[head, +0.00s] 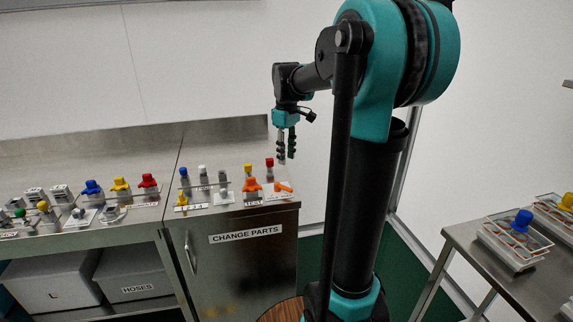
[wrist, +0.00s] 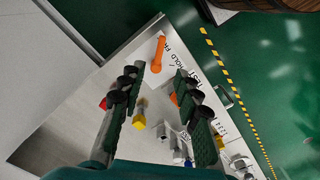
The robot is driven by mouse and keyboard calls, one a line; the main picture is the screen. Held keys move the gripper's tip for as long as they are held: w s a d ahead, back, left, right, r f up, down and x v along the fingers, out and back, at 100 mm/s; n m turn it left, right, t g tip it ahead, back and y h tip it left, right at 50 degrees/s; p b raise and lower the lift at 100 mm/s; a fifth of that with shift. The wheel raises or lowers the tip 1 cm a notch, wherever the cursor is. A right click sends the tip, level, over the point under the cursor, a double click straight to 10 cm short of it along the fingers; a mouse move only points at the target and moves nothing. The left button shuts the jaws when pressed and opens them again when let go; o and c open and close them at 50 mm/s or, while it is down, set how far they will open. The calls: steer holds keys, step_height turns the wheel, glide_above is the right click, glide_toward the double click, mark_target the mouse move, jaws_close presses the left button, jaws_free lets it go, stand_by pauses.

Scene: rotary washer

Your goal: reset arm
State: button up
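My arm reaches up from its column and bends to the left in the head view. My gripper (head: 287,157) hangs with its fingers pointing down, above the right end of the steel change-parts cabinet (head: 240,262). In the wrist view my gripper (wrist: 168,62) has its two green-padded fingers apart, with nothing held between them. An orange handled part (wrist: 158,52) shows below the gap between the fingers; it lies on the cabinet top in the head view (head: 284,187).
Several knobbed fittings stand on the cabinet, including a red-topped one (head: 269,169) and an orange one (head: 252,187). More fittings stand on the counter at left, including a blue one (head: 92,189). A side table (head: 500,281) holding clear trays stands at right. Green floor lies between.

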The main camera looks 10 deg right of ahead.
steer(key=shift+r, duration=0.25)
steer(key=s+f+m+t, duration=0.4)
steer(key=s+f+m, duration=0.4)
steer(key=s+f, duration=1.2)
steer(key=shift+s+a+f, duration=0.2)
steer(key=shift+s+a, duration=0.15)
steer(key=shift+s, duration=0.25)
